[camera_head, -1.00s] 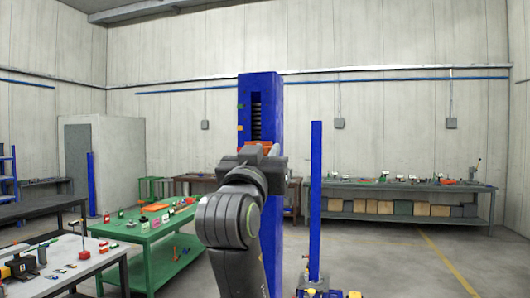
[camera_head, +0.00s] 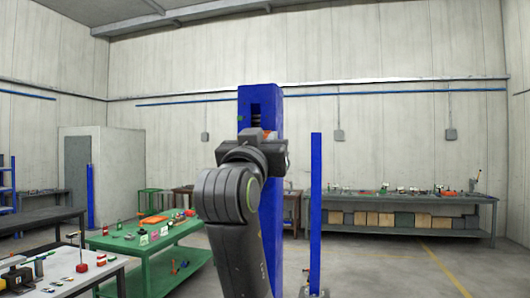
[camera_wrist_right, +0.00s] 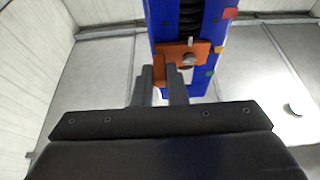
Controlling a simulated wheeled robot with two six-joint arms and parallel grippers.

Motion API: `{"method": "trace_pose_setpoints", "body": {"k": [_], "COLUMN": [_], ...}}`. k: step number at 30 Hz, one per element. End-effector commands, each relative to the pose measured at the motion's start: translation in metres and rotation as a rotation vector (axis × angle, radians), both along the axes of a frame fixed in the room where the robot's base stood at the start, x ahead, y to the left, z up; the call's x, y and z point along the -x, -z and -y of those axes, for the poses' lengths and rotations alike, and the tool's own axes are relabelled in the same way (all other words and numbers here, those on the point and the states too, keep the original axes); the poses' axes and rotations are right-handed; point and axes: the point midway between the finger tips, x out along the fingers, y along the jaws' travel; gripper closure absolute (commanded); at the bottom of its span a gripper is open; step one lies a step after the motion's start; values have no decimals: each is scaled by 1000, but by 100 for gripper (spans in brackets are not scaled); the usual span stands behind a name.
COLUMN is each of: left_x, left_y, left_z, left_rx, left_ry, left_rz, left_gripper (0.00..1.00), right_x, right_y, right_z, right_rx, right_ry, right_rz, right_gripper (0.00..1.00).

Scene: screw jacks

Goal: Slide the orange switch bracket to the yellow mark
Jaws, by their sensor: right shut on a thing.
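The orange switch bracket (camera_wrist_right: 174,50) sits on the blue column (camera_head: 264,104), seen large in the right wrist view, with a metal bolt on it. My right gripper (camera_wrist_right: 162,75) is shut on the bracket's edge. In the head view my right gripper (camera_head: 255,145) covers most of the bracket, and a bit of orange shows above it. The yellow mark (camera_wrist_right: 219,49) is on the column's side, about level with the bracket in the wrist view. A red mark (camera_wrist_right: 231,13) and a green mark (camera_wrist_right: 210,73) lie on either side of it. My left gripper is not in view.
A dark slot with a screw (camera_head: 256,115) runs down the column's face. A thin blue post (camera_head: 316,210) stands to its right. A green table (camera_head: 125,243) with small parts stands to the left, and a long workbench (camera_head: 450,210) at the back right.

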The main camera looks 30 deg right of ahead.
Motion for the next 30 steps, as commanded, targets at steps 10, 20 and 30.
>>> {"method": "trace_pose_setpoints", "body": {"k": [10,20,30], "left_x": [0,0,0], "left_y": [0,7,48], "left_z": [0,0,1], "left_rx": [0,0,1], "left_ry": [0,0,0], "left_rz": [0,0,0], "left_gripper": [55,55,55], "right_x": [0,4,40], "right_y": [0,5,32], "right_z": [0,-6,-49], "right_rx": [1,0,-2], "right_ry": [-1,-4,-8], "right_rz": [-1,1,4], "right_gripper": [78,78,78]}}
